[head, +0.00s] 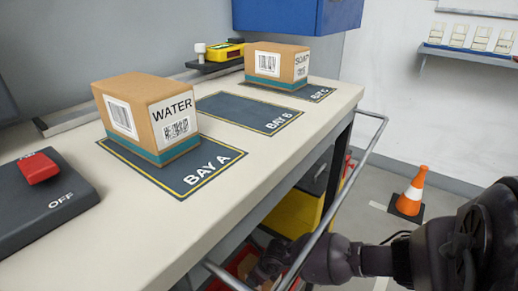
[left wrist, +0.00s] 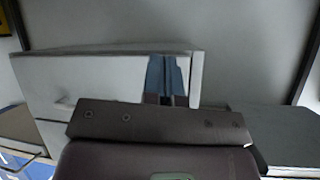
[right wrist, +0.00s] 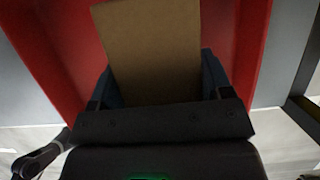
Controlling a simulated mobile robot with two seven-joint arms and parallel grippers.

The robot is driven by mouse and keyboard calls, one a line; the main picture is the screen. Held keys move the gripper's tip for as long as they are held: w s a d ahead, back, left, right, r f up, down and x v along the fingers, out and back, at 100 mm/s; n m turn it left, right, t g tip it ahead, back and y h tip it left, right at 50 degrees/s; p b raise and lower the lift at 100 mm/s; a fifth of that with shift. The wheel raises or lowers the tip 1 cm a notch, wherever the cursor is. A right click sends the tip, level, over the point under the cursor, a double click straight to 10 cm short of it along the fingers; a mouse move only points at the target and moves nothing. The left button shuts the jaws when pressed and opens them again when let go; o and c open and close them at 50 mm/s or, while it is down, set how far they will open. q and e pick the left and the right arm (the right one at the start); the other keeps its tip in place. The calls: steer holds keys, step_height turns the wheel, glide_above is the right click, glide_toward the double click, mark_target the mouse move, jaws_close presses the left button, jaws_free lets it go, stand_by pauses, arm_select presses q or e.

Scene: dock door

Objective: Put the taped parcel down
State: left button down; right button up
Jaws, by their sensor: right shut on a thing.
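A brown cardboard parcel (right wrist: 152,35) is between the fingers of my right gripper (right wrist: 157,78), which is shut on it. No tape shows on the part in view. The parcel is inside or just over a red bin (right wrist: 250,45). In the head view my right arm reaches down past the bench's front rail to the red bin (head: 243,262), low under the bench; the parcel is mostly hidden there. My left gripper (left wrist: 167,78) shows only in the left wrist view, its fingers close together with nothing visible between them.
A WATER box (head: 125,112) with teal tape stands on BAY A (head: 215,160); a SOAP box (head: 280,62) stands on the far bay. BAY B (head: 245,112) is empty. A metal rail (head: 345,185) runs along the bench front. A traffic cone (head: 412,190) stands on the floor.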

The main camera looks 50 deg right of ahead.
steer(key=shift+f, duration=0.1)
steer(key=o, duration=1.1)
steer(key=shift+o, duration=0.2)
steer(key=shift+r, duration=0.5)
steer(key=p+v, duration=0.5)
steer(key=v, duration=0.5)
steer(key=shift+w+r, duration=0.1)
steer(key=shift+r, duration=0.1)
steer(key=shift+s+r, duration=0.45)
arm_select(q)
steer(key=shift+s+r+g, duration=0.35)
steer(key=shift+r+g, duration=0.05)
steer(key=shift+g, duration=0.4)
arm_select(e)
steer(key=shift+f, duration=0.1)
